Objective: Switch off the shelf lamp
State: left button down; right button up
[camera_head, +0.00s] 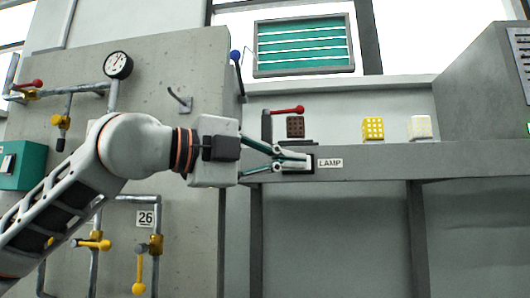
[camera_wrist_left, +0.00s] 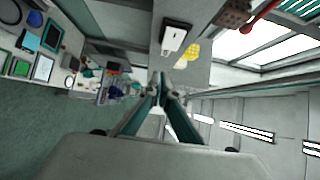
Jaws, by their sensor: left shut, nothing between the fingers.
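The LAMP label (camera_head: 330,163) is on the front edge of the grey shelf (camera_head: 385,160). Just left of it is the lamp switch, a dark plate (camera_head: 310,165) mostly hidden by my left gripper (camera_head: 306,160). In the left wrist view the switch is a white rocker (camera_wrist_left: 173,38) on a dark plate, ahead of my shut, empty left fingertips (camera_wrist_left: 161,78). The fingers are close in front of the switch; I cannot tell whether they touch it. The rocker's position is unclear. I cannot make out the lamp itself. My right gripper is not in view.
A brown block (camera_head: 295,127), a yellow block (camera_head: 373,128) and a pale block (camera_head: 421,127) stand on the shelf. A red lever (camera_head: 288,111) and a blue-knobbed lever (camera_head: 236,57) are near its left end. Pipes and yellow valves (camera_head: 96,242) line the concrete wall.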

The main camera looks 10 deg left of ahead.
pick_arm(q)
jog(key=shift+w+d+p, duration=0.2)
jog(key=shift+w+d, duration=0.05)
jog(key=shift+w, duration=0.5)
jog(key=shift+w+d+p, duration=0.2)
jog(key=shift+w+p, duration=0.05)
jog(key=shift+w, duration=0.55)
jog(key=shift+w+d+p, duration=0.2)
jog(key=shift+w+d, duration=0.05)
jog(key=shift+w, duration=0.5)
